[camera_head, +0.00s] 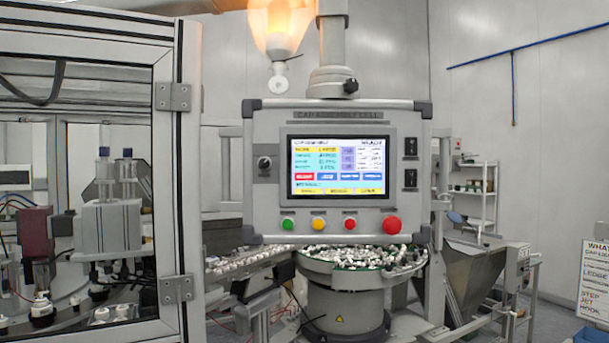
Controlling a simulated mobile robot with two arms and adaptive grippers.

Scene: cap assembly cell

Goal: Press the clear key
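The control panel (258,210), labelled "CAP ASSEMBLY CELL", hangs from a grey post in the middle of the view. Its lit touchscreen (338,185) shows coloured rows, with a red key (304,177) and blue keys (350,177) below the readouts and a yellow row (339,191) at the bottom. The key lettering is too small to read, so I cannot tell which is the clear key. Below the screen are a green button (288,224), a yellow button (319,224), a red button (350,224) and a larger red button (392,225). Neither gripper is in view.
A framed glass enclosure (190,150) stands close on the left. Under the panel is a round bowl feeder (345,300) full of small caps, with a metal hopper (470,270) to its right. An orange lamp (283,28) glows above. Nothing blocks the panel's front.

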